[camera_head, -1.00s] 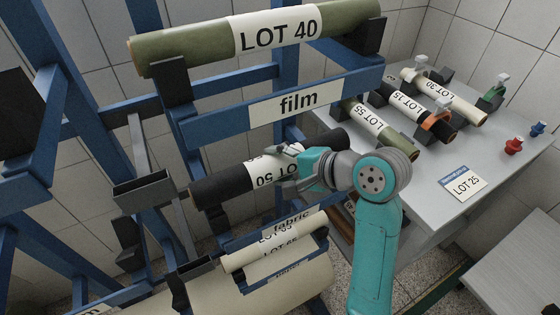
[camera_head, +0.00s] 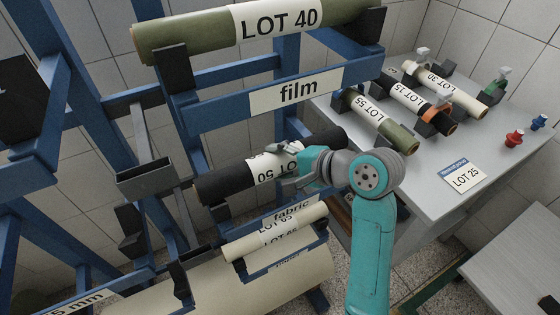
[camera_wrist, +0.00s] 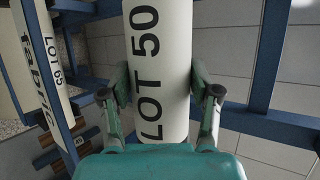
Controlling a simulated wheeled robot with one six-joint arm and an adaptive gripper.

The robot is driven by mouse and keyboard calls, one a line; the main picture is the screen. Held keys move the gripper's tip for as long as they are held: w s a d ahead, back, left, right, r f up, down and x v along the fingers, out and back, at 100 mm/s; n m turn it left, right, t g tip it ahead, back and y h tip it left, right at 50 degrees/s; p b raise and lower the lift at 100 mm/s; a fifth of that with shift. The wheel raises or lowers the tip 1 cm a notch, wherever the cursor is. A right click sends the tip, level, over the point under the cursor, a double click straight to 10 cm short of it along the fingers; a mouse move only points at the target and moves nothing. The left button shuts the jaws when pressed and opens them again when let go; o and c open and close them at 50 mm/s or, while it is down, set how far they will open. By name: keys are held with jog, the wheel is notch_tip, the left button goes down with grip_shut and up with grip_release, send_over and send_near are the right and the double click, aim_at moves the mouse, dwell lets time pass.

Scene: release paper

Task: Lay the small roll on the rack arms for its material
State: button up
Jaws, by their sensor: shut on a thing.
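The small roll (camera_head: 225,184) has dark ends and a white band marked LOT 50. It lies across the blue rack at the level above the fabric sign (camera_head: 292,210). My gripper (camera_head: 288,162) is shut on its white band, and the wrist view shows a finger on each side of the band (camera_wrist: 157,70). A dark rack arm end (camera_head: 220,211) shows just below the roll's left end. I cannot tell whether the roll touches it. The far arm is hidden behind the roll and my gripper.
A green LOT 40 roll (camera_head: 185,38) lies above the film sign (camera_head: 297,91). A cream LOT 65 roll (camera_head: 245,245) lies below the fabric sign. On the grey table (camera_head: 425,185), several rolls rest in holders beside a LOT 25 card (camera_head: 464,178).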

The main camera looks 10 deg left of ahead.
jog(key=shift+f, duration=0.1)
jog(key=o, duration=1.6)
jog(key=shift+c, duration=0.2)
jog(key=v, duration=1.2)
